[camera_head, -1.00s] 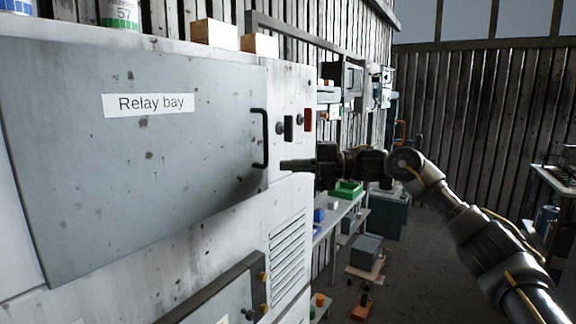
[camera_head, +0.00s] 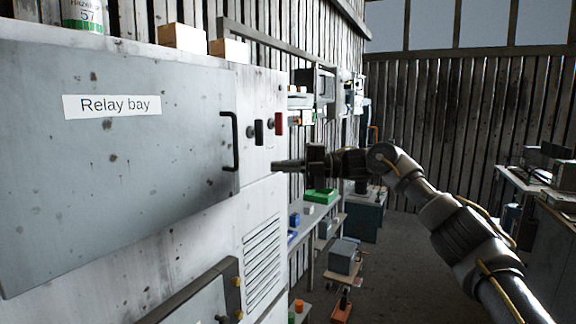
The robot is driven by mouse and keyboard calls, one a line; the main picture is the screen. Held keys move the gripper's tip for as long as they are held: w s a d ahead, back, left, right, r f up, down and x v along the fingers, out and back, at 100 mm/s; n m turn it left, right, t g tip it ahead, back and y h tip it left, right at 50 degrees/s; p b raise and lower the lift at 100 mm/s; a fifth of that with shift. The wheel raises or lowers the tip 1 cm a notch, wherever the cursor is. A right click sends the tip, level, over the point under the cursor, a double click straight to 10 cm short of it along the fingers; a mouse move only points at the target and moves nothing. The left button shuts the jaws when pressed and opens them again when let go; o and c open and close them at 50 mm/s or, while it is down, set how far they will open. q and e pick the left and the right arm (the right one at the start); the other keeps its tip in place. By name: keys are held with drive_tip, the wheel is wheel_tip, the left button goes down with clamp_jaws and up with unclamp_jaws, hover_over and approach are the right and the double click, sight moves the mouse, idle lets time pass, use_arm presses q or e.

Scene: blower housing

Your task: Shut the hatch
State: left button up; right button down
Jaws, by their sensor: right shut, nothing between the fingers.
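The hatch (camera_head: 150,170) is a grey panel labelled "Relay bay" on the pale cabinet at the left. It has a black bar handle (camera_head: 236,141) at its right edge. The hatch looks slightly skewed against the cabinet face; I cannot tell whether a gap remains behind it. My right gripper (camera_head: 274,166) is shut and empty, just right of the hatch edge and a little below the handle's middle, in front of the cabinet's right margin. It is apart from the handle. My left gripper is not in the view.
The cabinet carries dark and red switches (camera_head: 279,123) and a louvred vent (camera_head: 262,258). A second, lower panel (camera_head: 195,300) has a dark top edge. Wooden blocks (camera_head: 182,38) and a can (camera_head: 84,15) stand on top. Shelves and a bench lie behind; floor is open at the right.

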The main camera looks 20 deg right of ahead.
drive_tip(key=w+d, duration=0.1)
drive_tip(key=w+p, duration=0.1)
drive_tip(key=w, duration=0.1)
drive_tip(key=w+d, duration=0.1)
drive_tip(key=w, duration=0.1)
drive_tip(key=shift+d, duration=0.35)
drive_tip(key=shift+s, duration=0.15)
